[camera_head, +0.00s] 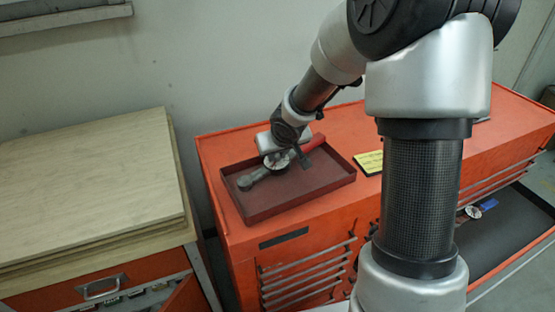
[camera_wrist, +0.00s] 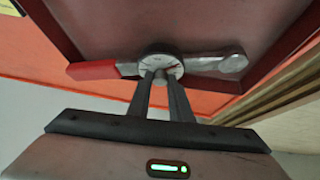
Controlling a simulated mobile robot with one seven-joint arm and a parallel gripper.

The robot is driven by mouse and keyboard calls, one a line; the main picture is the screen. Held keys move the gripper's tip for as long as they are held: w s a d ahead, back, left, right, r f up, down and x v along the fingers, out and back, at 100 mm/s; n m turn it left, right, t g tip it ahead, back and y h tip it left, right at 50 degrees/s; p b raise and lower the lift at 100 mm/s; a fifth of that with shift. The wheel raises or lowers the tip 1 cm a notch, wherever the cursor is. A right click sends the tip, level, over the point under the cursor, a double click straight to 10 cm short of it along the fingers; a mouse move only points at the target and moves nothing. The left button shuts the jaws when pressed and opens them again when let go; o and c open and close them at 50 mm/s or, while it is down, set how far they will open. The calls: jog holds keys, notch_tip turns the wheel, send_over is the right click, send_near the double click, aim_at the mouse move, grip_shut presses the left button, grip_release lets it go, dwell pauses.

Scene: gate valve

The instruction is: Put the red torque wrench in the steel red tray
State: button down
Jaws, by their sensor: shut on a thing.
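The torque wrench has a red handle (camera_head: 313,143), a round dial and a grey metal head (camera_head: 246,182). My gripper (camera_wrist: 160,78) is shut on it at the dial. In the wrist view the red handle (camera_wrist: 92,70) points left across the tray's edge, and the grey head (camera_wrist: 232,63) lies to the right over the floor. The dark red steel tray (camera_head: 300,206) sits on the orange cabinet top. The wrench is over the tray; I cannot tell whether it touches the floor or rim. My gripper partly hides the wrench in the head view.
A yellow-and-black plate (camera_head: 368,162) lies on the orange cabinet (camera_head: 228,232) right of the tray. Stacked wooden boards (camera_head: 90,190) stand at the left, across a gap. An open drawer (camera_head: 500,235) at the lower right holds small items. The wall is behind.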

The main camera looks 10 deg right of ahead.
jog(key=c, duration=1.6)
grip_release()
jog(key=shift+s+f, duration=0.45)
jog(key=shift+f, duration=0.35)
jog(key=shift+d, duration=0.15)
jog(key=shift+s+r, duration=0.1)
jog(key=shift+r, duration=0.2)
jog(key=p+v, duration=0.3)
jog(key=v, duration=0.2)
jog(key=p+v, duration=0.3)
jog(key=v, duration=0.3)
jog(key=shift+w+r, duration=0.25)
jog(key=shift+r, duration=0.2)
